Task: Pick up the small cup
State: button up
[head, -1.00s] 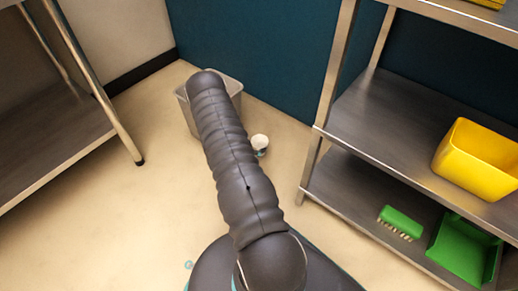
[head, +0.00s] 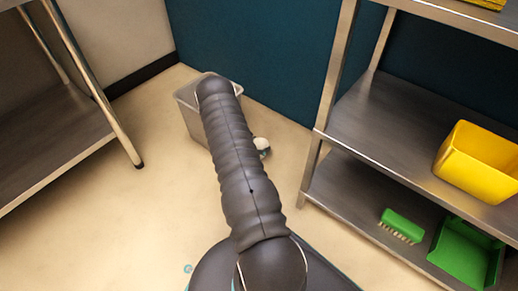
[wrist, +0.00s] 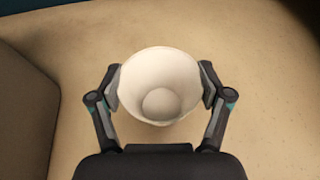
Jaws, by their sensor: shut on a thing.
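The small cup (wrist: 160,70) is white and round, seen from above into its open top in the wrist view. My gripper (wrist: 160,88) is shut on it, one finger pad against each side. In the head view, a small white shape (head: 262,144) beside my arm appears to be the cup, partly covered by my arm. I cannot tell from these views how far the cup is from the floor.
A grey bin (head: 190,108) stands behind my arm near the blue wall. A metal shelf (head: 385,115) on the right holds a yellow tub (head: 465,180), a green brush (head: 402,222) and a green dustpan (head: 465,252). A metal table (head: 60,140) stands left. Floor between is clear.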

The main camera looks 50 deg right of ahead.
jog(key=shift+r, duration=0.45)
jog(key=s+a+r+p, duration=0.2)
jog(key=s+r, duration=0.8)
jog(key=s, duration=0.1)
jog(key=shift+s+p, duration=0.25)
jog(key=shift+p, duration=0.05)
